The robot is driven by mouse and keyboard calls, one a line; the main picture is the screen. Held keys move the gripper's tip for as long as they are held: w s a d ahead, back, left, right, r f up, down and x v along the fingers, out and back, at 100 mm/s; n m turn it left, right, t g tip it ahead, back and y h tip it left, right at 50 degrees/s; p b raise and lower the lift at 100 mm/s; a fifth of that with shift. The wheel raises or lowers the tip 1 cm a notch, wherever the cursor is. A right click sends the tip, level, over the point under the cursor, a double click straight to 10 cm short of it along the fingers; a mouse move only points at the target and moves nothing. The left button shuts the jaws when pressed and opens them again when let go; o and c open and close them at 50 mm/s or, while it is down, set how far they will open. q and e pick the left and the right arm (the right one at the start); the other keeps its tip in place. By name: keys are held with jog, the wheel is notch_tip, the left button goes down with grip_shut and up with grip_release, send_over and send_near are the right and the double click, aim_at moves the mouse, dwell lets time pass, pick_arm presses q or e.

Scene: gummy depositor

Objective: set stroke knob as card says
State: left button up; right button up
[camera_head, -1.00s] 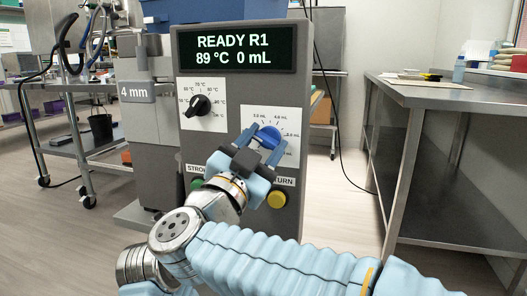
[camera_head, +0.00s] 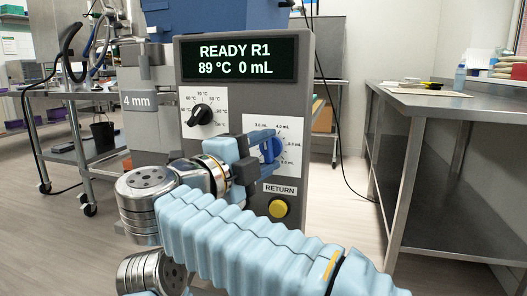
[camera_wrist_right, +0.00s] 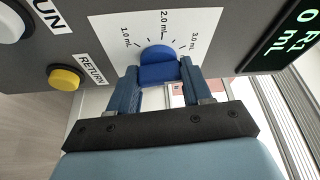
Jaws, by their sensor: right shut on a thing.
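The blue stroke knob (camera_head: 267,151) sits on a white dial plate (camera_head: 287,122) on the front of the grey machine. It also shows in the right wrist view (camera_wrist_right: 158,62), where the dial marks 1.0, 2.0 and 3.0 mL are readable. My right gripper (camera_head: 262,149) is shut on the knob, with one blue finger on each side of it in the wrist view (camera_wrist_right: 158,84). The knob's exact setting is hard to read, as the fingers and arm cover part of the dial. My left gripper is not in view. I cannot make out a card.
The display (camera_head: 238,59) reads READY R1, 89 °C, 0 mL. A black temperature knob (camera_head: 200,115) is above left of my gripper. A yellow RETURN button (camera_head: 278,208) is just below the dial. A steel table (camera_head: 440,103) stands at right.

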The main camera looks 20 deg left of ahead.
jog(key=m+g, duration=0.1)
jog(key=m, duration=0.2)
jog(key=shift+y, duration=0.3)
jog(key=shift+m+g+y, duration=0.4)
jog(key=shift+m+g, duration=0.2)
jog(key=shift+m, duration=0.9)
jog(key=o, duration=1)
jog(key=shift+o, duration=0.2)
jog(key=shift+r, duration=0.1)
jog(key=p+v, duration=0.2)
jog(key=v, duration=1.1)
jog(key=shift+s+p, duration=0.35)
jog(key=shift+s, duration=0.05)
